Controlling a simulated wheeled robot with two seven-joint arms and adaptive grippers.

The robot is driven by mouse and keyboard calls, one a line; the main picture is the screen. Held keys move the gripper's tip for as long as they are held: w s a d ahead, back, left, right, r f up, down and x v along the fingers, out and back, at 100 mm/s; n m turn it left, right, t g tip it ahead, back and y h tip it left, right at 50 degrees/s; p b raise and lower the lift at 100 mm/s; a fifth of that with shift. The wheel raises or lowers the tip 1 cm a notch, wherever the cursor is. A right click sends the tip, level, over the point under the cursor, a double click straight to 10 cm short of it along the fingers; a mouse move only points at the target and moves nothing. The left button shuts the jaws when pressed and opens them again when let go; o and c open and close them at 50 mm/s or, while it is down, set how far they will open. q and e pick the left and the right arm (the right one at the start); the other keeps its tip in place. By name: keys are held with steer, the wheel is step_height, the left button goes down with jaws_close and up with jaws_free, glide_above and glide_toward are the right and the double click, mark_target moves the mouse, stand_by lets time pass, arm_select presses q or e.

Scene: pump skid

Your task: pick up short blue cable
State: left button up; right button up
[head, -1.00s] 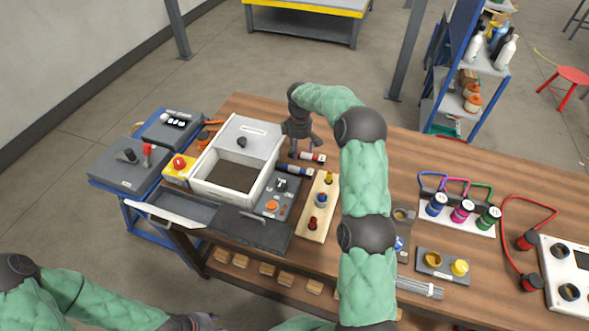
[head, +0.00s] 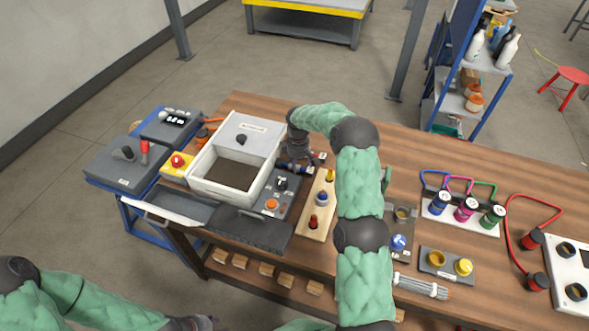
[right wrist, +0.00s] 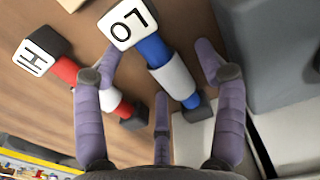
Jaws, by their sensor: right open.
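The short blue cable (right wrist: 154,52) is a stubby blue piece with a white band, a dark end and a white tag reading LO. It lies on the wooden table beside the grey panel, and in the head view a bit of it (head: 309,171) shows under my right gripper. My right gripper (head: 298,160) is open and points down over it. In the right wrist view its purple fingers (right wrist: 158,75) stand on either side of the blue cable, not closed on it. My left gripper (head: 203,322) is at the bottom edge, partly cut off; its jaws are unclear.
A red-and-white piece tagged HI (right wrist: 66,70) lies close beside the blue cable. A white bin (head: 232,200), a grey panel (head: 270,213) and a wooden board with knobs (head: 312,226) crowd the area. A rack (head: 458,220) with blue, pink and green looped parts stands right.

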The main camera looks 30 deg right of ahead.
steer(key=shift+c, duration=0.3)
steer(key=c, duration=1)
steer(key=shift+c, duration=0.3)
steer(key=shift+r, duration=0.1)
